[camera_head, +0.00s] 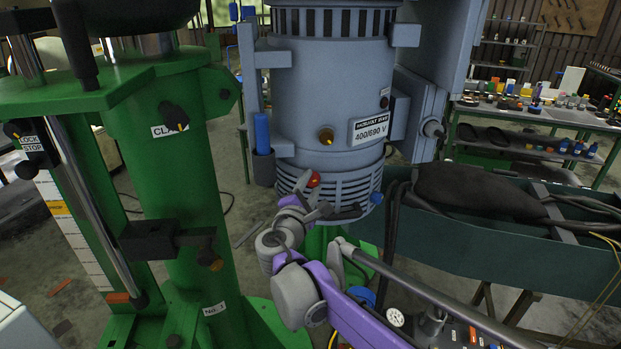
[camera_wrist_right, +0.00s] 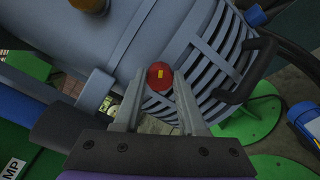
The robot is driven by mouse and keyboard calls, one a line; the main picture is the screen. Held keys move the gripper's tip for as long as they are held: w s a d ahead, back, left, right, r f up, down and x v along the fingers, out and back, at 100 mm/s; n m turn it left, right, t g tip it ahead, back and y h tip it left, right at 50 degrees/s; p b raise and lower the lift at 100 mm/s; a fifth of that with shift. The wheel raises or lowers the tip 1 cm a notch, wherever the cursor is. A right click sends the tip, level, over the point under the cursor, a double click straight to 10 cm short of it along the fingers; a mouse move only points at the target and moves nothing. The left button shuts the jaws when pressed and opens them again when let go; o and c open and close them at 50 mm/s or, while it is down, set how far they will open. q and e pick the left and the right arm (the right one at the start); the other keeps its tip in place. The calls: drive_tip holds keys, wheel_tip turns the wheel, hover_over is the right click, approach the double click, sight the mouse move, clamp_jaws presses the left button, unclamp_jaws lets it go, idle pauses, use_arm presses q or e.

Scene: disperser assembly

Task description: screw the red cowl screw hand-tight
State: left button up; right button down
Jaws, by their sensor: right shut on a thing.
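The red cowl screw (camera_head: 313,179) sits on the slatted cowl (camera_head: 340,196) at the bottom of the grey motor. It also shows in the right wrist view (camera_wrist_right: 159,75), with a small yellow mark on its round head. My right gripper (camera_head: 308,189) reaches up to it from below. In the wrist view its two fingers (camera_wrist_right: 158,84) run to either side of the screw head, and it is shut on the screw. The fingertips partly cover the screw's lower edge. Whether the screw is seated cannot be told. My left gripper is not in view.
A blue screw (camera_head: 376,197) sits on the cowl's right side, and a black handle (camera_wrist_right: 248,70) is close to the right finger. An orange knob (camera_head: 326,136) is higher on the motor.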

drive_tip(key=shift+w+r+m, duration=0.1)
drive_tip(key=shift+r+m, duration=0.15)
drive_tip(key=shift+m, duration=0.75)
drive_tip(key=shift+f+m+p, duration=0.1)
drive_tip(key=shift+m+p, duration=0.2)
drive_tip(key=shift+m, duration=0.6)
drive_tip(key=m, duration=0.4)
drive_tip(key=shift+f+m, duration=0.1)
drive_tip(key=shift+m, duration=0.2)
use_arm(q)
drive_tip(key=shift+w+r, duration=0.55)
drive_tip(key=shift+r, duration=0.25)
use_arm(e)
drive_tip(key=shift+m, duration=2.1)
drive_tip(key=shift+f, duration=0.1)
drive_tip(key=shift+c, duration=2.4)
unclamp_jaws()
